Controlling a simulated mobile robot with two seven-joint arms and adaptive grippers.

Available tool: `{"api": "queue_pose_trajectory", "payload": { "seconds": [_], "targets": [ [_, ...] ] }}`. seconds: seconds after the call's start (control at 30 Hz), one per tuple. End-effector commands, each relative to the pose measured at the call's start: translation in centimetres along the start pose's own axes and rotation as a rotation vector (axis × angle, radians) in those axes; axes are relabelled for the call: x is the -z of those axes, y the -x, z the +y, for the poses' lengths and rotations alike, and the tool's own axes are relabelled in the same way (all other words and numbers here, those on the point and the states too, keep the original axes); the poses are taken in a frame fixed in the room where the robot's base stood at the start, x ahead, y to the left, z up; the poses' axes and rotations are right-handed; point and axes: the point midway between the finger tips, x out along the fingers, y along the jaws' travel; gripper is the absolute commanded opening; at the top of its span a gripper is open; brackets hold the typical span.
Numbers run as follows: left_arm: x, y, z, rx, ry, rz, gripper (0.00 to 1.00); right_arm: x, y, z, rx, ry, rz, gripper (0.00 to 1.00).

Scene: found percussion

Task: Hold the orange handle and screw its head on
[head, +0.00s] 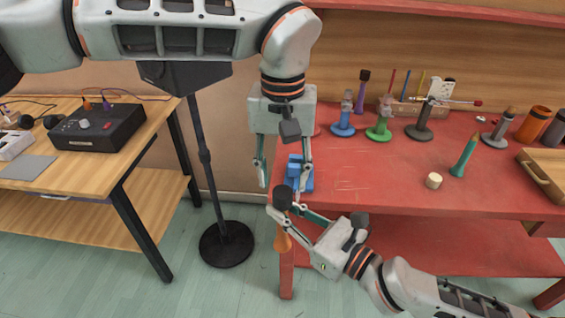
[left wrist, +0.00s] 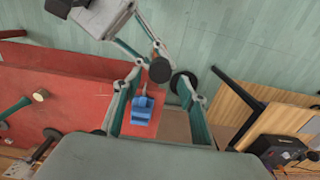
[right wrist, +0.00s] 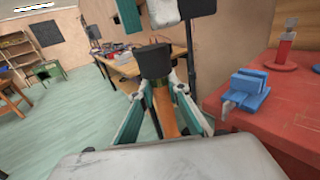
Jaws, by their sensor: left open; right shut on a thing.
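The orange handle (head: 282,240) is upright in my right gripper (head: 284,212), just off the table's left front corner. It also shows in the right wrist view (right wrist: 165,112), between the closed fingers. A dark block-like head (head: 283,196) sits at the handle's top end and also shows in the right wrist view (right wrist: 153,62). I cannot tell whether its thread is engaged. My left gripper (head: 284,186) points down from above, open and empty. In the left wrist view, the head (left wrist: 160,70) appears between its spread fingertips, apart from both.
A blue vise (head: 300,174) stands on the red table's (head: 370,190) left corner, close behind the grippers. A black stand (head: 226,243) is on the floor left.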

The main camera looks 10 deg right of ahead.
Motion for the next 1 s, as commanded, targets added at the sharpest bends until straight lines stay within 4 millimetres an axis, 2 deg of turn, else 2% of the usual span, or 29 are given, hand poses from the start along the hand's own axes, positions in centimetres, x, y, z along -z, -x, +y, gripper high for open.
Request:
{"api": "queue_pose_trajectory", "payload": {
  "seconds": [1.0],
  "targets": [
    [0.0,1.2,0.0,0.000,1.891,0.001,0.42,-0.1,0.0,0.0,0.000,0.000,-0.001,0.00]
  ]
}}
